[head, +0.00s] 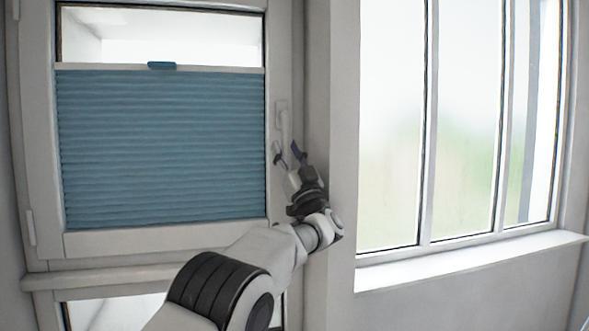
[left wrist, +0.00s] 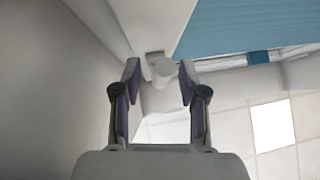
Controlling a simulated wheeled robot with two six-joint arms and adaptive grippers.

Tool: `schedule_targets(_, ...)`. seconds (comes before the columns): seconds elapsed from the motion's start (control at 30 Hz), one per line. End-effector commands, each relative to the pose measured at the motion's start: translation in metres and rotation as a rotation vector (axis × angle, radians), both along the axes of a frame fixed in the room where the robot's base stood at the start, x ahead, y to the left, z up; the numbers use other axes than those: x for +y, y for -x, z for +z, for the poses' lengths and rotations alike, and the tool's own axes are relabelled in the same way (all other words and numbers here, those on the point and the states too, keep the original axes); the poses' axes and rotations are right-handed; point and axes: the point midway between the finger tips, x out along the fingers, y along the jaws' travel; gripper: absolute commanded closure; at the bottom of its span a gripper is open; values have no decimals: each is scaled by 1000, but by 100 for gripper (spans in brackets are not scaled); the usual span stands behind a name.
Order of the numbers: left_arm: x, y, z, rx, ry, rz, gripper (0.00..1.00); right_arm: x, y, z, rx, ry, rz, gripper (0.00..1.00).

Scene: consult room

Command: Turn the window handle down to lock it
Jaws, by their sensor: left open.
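The white window handle (head: 283,118) is on the right side of the window frame, beside the blue pleated blind. A pale lever seems to run down from its plate towards my fingers; its exact angle is hard to tell. My left gripper (head: 288,153) is open, its two dark fingertips just below the handle in the head view. In the left wrist view, the handle (left wrist: 163,70) shows as a rounded white end in the gap between the open fingertips (left wrist: 159,72). I cannot tell whether either finger touches it. My right gripper is not in view.
The blue blind (head: 160,150) covers most of the window pane, with a small blue grip (head: 161,65) on its top rail. A wall corner stands close right of the handle. A larger window (head: 465,130) with a white sill (head: 460,260) is farther right.

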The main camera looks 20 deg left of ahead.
Motion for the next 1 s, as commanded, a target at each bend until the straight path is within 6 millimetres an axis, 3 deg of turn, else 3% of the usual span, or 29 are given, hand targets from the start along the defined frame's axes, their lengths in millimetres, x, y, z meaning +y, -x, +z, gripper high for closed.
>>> schedule_targets(0.43, -51, 48, -69, 1, -2, -1, 58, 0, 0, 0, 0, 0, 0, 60)
schedule_targets(1.0, -54, 52, -76, -1, -1, 0, 58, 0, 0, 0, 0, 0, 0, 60)
